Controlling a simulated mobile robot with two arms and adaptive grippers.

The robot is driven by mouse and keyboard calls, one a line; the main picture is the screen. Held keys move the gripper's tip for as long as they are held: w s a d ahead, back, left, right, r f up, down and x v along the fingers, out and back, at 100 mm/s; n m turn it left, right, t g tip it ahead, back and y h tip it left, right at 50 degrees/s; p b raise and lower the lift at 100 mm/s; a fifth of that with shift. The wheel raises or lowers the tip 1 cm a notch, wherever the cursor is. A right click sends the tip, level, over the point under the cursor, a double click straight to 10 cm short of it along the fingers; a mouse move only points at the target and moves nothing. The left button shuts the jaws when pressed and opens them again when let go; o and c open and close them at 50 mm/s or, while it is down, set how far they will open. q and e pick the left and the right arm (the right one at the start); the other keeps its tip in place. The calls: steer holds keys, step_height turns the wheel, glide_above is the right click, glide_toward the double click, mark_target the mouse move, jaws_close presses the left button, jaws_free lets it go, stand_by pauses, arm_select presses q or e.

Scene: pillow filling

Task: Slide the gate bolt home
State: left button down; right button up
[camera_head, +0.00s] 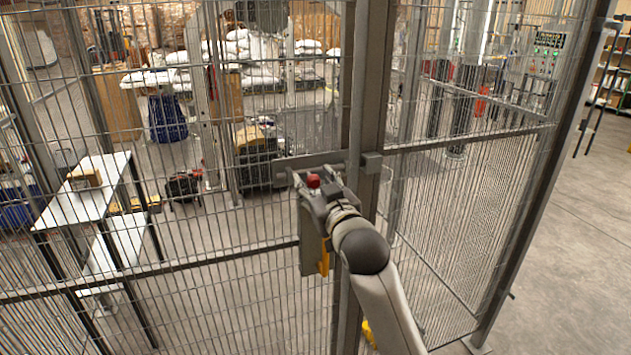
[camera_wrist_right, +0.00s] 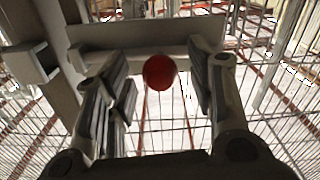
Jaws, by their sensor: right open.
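The gate bolt has a round red knob (camera_head: 313,181) and a grey horizontal bar or plate (camera_head: 292,164) at the gate's edge. A grey bracket (camera_head: 372,163) sits on the post to the right of it. My right gripper (camera_head: 311,183) is at the knob, hiding part of the bolt. In the right wrist view the red knob (camera_wrist_right: 159,72) shows between the two spread fingers of the open gripper (camera_wrist_right: 158,66), with gaps on both sides. The plate (camera_wrist_right: 140,36) runs behind it and the bracket (camera_wrist_right: 33,64) is at the left. My left gripper is not in view.
A grey box (camera_head: 311,245) with a yellow part (camera_head: 323,258) hangs on the gate below my gripper. Mesh fence panels (camera_head: 470,210) and a thick post (camera_head: 372,80) stand around it. Behind the mesh are a white table (camera_head: 88,190) and stacked white sacks (camera_head: 255,50). Open floor (camera_head: 580,210) lies at the right.

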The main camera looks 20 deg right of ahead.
mark_target(334, 169)
jaws_close()
stand_by(0.4)
steer(key=shift+d, duration=0.1)
steer(key=d+p, duration=0.1)
steer(key=d, duration=0.5)
steer(key=shift+w+d, duration=0.1)
steer(key=shift+w, duration=0.05)
